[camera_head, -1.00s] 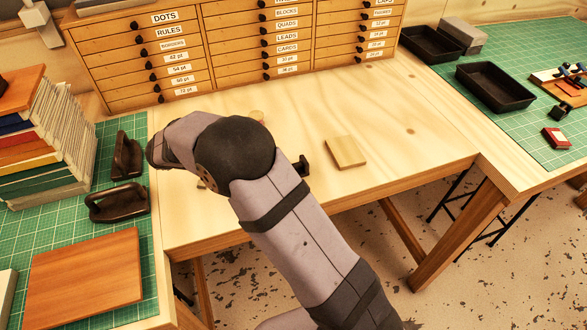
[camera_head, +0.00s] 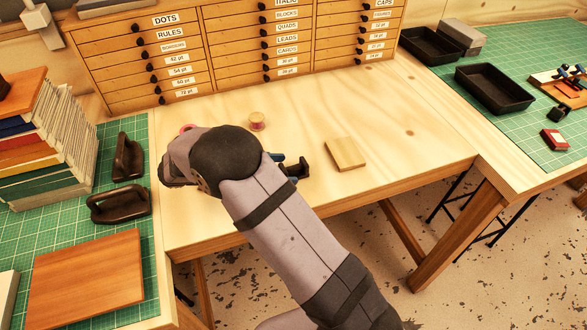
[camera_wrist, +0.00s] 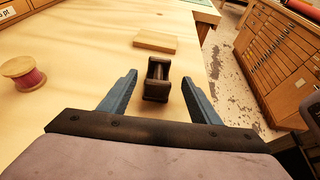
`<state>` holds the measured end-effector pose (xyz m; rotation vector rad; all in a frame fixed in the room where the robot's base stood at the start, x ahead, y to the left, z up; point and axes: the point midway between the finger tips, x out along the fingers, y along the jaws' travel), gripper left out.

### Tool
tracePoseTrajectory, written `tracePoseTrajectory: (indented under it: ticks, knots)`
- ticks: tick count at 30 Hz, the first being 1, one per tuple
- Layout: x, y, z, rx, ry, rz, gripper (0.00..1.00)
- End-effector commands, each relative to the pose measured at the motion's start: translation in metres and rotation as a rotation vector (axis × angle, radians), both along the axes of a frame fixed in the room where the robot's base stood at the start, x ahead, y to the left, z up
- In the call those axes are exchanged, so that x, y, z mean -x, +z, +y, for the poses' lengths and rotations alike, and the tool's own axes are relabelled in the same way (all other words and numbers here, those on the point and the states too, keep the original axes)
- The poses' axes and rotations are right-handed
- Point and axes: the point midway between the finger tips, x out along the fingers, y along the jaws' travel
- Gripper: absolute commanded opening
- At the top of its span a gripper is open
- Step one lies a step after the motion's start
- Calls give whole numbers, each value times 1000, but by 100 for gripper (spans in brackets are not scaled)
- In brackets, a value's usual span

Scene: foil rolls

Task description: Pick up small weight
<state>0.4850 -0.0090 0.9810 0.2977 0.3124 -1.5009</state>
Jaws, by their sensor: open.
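The small weight (camera_wrist: 156,91) is a dark block with raised ends and a bar between them. In the wrist view it stands on the pale table, between the fingertips of my gripper (camera_wrist: 159,78), with a gap on both sides. My gripper is open and empty, with blue fingers. In the head view the small weight (camera_head: 300,170) shows just right of my arm, partly hidden by it. A blue finger shows beside it; most of the gripper is hidden behind my arm.
A flat wooden block (camera_head: 345,154) lies right of the weight, and a spool (camera_head: 257,121) stands behind. Two larger dark weights (camera_head: 121,204) (camera_head: 128,157) sit on the left green mat. The drawer cabinet (camera_head: 240,50) closes off the back. The table's right part is clear.

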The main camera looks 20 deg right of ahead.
Motion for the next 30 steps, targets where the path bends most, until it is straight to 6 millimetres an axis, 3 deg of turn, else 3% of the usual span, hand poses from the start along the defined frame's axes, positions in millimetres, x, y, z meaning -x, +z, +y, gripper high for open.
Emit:
tracePoseTrajectory:
  ticks: [9, 19, 26, 27, 30]
  knots:
    - [-4, -9, -36, 0, -1, 1, 57]
    - [-5, -13, -41, 0, 0, 0, 57]
    - [-5, -13, -41, 0, 0, 0, 4]
    - [-5, -13, -41, 0, 0, 0, 0]
    - [-5, -12, -41, 2, 0, -2, 0]
